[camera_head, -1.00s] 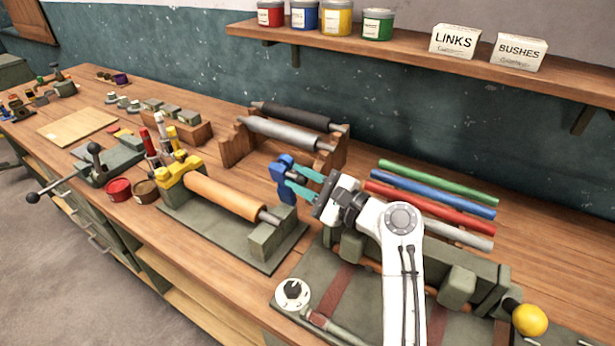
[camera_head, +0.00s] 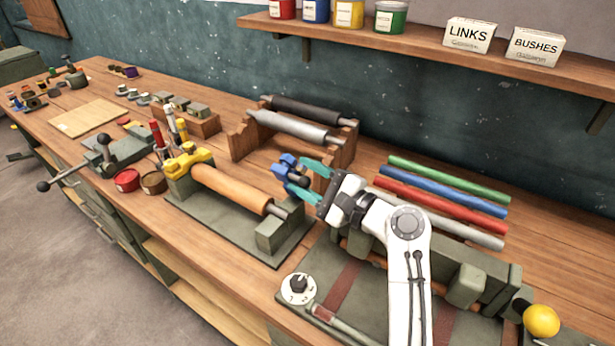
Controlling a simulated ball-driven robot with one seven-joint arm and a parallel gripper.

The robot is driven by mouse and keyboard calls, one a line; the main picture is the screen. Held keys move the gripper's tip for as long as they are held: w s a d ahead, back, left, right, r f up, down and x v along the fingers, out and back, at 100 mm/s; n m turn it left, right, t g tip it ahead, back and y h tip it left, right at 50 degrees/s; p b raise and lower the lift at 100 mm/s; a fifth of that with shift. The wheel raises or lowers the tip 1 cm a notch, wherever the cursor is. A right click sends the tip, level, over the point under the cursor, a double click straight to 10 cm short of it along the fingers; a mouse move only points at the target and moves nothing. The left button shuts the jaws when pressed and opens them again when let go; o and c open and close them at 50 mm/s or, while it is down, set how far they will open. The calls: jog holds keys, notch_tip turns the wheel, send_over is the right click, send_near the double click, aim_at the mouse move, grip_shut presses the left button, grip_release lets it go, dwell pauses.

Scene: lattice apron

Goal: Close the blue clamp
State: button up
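The blue clamp (camera_head: 286,173) stands raised above the far side of the green support block (camera_head: 272,236). That block carries the right end of the orange roller's (camera_head: 229,189) metal shaft. A yellow clamp (camera_head: 187,162) sits over the roller's left end. My gripper (camera_head: 298,174) reaches in from the right with its teal fingers spread, one above and one below the raised blue clamp. I cannot tell whether either finger touches it. The fingers and their overlap with the clamp hide part of its shape.
A wooden rack with grey rollers (camera_head: 300,127) stands close behind the clamp. Coloured rods (camera_head: 440,190) lie to the right. A green fixture (camera_head: 466,285) with a yellow knob (camera_head: 541,321) and a white dial (camera_head: 298,289) sit in front. Red tin (camera_head: 127,180) stands left.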

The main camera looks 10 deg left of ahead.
jog(key=shift+r, duration=0.6)
jog(key=r, duration=0.2)
jog(key=shift+s+d+r, duration=0.1)
jog(key=shift+s+r, duration=0.15)
jog(key=shift+r, duration=0.1)
jog(key=s+d+r, duration=0.1)
jog(key=s+r, duration=0.2)
jog(key=s, duration=0.1)
jog(key=s+d+r, duration=0.1)
jog(key=s+r, duration=0.2)
jog(key=s, duration=0.1)
jog(key=s+d+r+b, duration=0.1)
jog(key=s+d+r, duration=0.1)
jog(key=s+r, duration=0.1)
jog(key=shift+s+d, duration=0.1)
jog(key=shift+s, duration=0.8)
